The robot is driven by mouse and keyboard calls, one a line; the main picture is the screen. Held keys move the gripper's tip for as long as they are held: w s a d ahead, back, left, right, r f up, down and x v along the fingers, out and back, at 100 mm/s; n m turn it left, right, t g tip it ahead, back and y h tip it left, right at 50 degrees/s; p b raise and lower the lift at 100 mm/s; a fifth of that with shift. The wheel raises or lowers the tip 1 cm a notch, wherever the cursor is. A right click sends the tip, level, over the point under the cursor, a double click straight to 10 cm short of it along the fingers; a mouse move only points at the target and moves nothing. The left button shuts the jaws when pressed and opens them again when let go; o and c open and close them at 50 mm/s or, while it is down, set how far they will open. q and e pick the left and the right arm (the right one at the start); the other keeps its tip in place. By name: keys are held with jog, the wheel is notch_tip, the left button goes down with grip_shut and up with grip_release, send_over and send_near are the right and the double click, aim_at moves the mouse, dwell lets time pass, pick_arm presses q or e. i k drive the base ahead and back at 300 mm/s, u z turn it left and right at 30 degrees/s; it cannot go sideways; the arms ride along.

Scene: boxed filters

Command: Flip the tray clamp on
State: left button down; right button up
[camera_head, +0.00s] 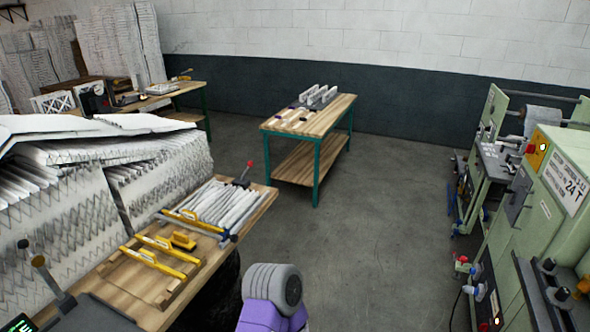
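A pleated white filter pack (225,205) lies on the wooden bench at the left. Beside its far end a lever with a red knob (249,166) stands up, tilted, from a dark base; it may be the tray clamp, but I cannot tell its state. A grey-blue fitting (229,237) sits at the near right corner of the pack. Yellow bars (160,258) lie on a wooden tray (120,268) nearer to me. Neither gripper shows; only a purple and grey link of my arm is at the bottom centre.
Large stacks of pleated filters (60,190) crowd the bench's left side. A black-knobbed lever (48,275) stands at the lower left. A green-legged table (340,108) stands beyond open floor (370,240). Green machines (550,215) line the right.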

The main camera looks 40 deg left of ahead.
aim_at(250, 163)
jog(key=z, duration=1.4)
jog(key=k, duration=1)
jog(key=u, duration=1.9)
jog(key=i, duration=0.45)
jog(key=u, duration=0.05)
